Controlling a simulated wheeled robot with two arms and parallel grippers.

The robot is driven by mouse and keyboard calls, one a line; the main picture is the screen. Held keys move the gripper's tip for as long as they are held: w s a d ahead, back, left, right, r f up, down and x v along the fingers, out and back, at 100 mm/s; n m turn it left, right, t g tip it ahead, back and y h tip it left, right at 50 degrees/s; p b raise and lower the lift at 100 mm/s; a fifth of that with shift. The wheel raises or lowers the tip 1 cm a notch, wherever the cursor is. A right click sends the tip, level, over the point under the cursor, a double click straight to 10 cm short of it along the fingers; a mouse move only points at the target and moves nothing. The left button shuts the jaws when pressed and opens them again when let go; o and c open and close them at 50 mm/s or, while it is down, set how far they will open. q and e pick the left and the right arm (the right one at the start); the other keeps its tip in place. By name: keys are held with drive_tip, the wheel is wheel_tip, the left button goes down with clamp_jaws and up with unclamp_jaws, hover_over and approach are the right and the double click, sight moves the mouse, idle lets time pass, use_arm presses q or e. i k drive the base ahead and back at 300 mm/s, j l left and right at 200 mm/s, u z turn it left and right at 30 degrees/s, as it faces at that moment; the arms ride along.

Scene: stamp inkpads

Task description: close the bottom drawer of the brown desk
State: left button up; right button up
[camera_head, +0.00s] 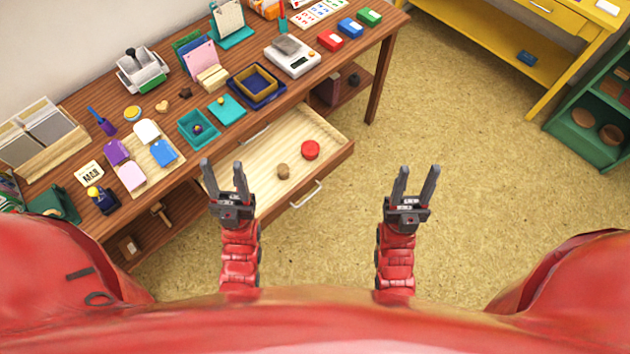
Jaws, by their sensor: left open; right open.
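The brown desk (70,113) runs diagonally along the wall from lower left to upper right. One drawer (262,163) is pulled far out below its top, with a pale wooden inside. A red round thing (310,150) and a small brown thing (283,171) lie in it. Its handle (306,194) is on the front panel. Another handle (257,134) shows closer to the desk top. My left gripper (222,178) is open and empty, at the drawer's left front corner in the picture. My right gripper (414,185) is open and empty, over the floor right of the drawer.
The desk top carries many items, among them a white scale (292,57), a teal box (198,129) and a navy tray (257,103). A yellow table (480,50) and a green shelf (565,147) stand at the right. The floor (480,190) between is clear.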

sight(282, 143)
drive_tip(key=i+l+u, duration=0.2)
drive_tip(key=l, duration=0.2)
drive_tip(key=i+l+u, duration=0.15)
drive_tip(key=l, duration=0.25)
drive_tip(key=i+l+u, duration=0.2)
drive_tip(key=l, duration=0.2)
drive_tip(key=l+u, duration=0.15)
drive_tip(key=l, duration=0.3)
drive_tip(key=u, duration=0.8)
